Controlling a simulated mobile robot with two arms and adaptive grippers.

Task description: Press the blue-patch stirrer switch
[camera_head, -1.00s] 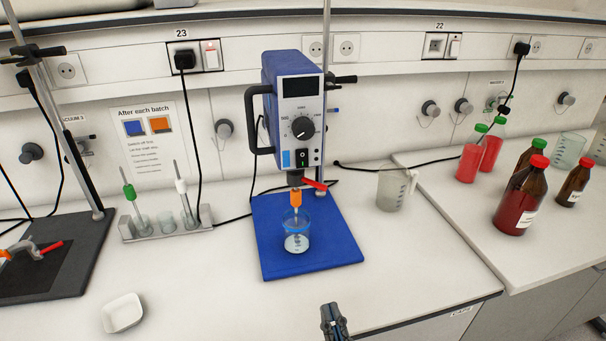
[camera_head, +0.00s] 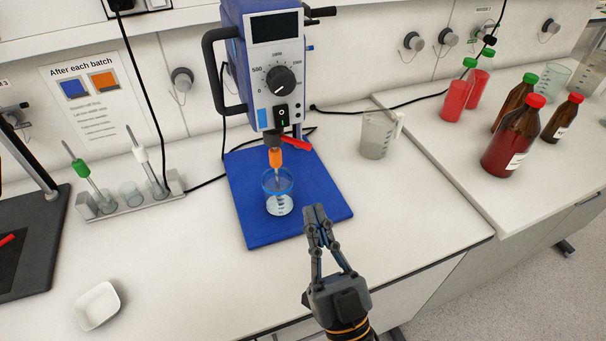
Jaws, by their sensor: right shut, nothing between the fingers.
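The blue overhead stirrer (camera_head: 262,75) stands upright over a blue base plate (camera_head: 245,225). Its front has a dial (camera_head: 281,81), a dark display (camera_head: 274,27) and a black rocker switch (camera_head: 282,117) with a green mark. A light blue patch (camera_head: 262,118) lies just left of the switch. An orange coupling (camera_head: 276,158) holds the shaft in a small beaker (camera_head: 279,196). My right gripper (camera_head: 316,212) is shut and empty. It appears in front of the base plate's right part, below and right of the switch, and well apart from it. My left gripper is out of view.
A jug (camera_head: 376,138) stands right of the stirrer. Bottles such as the brown one with a red cap (camera_head: 510,145) stand on the right bench. A probe rack (camera_head: 135,202) and a white dish (camera_head: 97,306) are at left. The front middle bench is clear.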

